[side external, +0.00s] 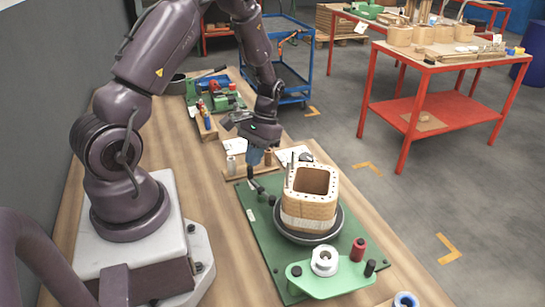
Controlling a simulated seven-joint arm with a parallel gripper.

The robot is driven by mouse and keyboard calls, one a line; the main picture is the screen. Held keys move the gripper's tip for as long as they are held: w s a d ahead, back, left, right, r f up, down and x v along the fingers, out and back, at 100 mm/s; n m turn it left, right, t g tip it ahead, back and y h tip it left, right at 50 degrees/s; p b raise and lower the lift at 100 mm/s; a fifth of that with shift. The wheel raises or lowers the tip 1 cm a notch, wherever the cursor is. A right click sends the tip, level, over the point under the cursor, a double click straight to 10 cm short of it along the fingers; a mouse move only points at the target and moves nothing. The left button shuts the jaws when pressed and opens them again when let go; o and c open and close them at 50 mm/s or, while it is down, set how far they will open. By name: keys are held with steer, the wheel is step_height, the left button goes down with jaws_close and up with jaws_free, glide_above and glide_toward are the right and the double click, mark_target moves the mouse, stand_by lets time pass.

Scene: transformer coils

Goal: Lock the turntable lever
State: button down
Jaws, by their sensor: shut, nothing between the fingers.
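The turntable (312,237) is a dark round disc on a green base plate (262,237). A square wooden coil former (310,200) with tan winding around it stands upright on it. A dark lever-like part (258,186) is at the plate's back left, beside the turntable; I take it for the lever, and its exact position is too small to read. My gripper (256,162) points down just above and behind this part. Its fingers are shut with nothing in them. I cannot tell whether they touch the lever.
A white spool (324,261), a red spool (358,249) and black knobs stand at the plate's front. A tool rack (207,122) is farther back.

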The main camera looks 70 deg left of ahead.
steer(key=shift+s+n+h, duration=0.3)
steer(key=shift+s+n, duration=0.15)
steer(key=shift+n, duration=0.45)
stand_by(1.2)
stand_by(0.5)
steer(key=w, duration=0.1)
steer(key=w+a, duration=0.2)
steer(key=w, duration=0.1)
steer(key=d+v, duration=0.1)
steer(key=v, duration=0.9)
steer(key=shift+s, duration=0.15)
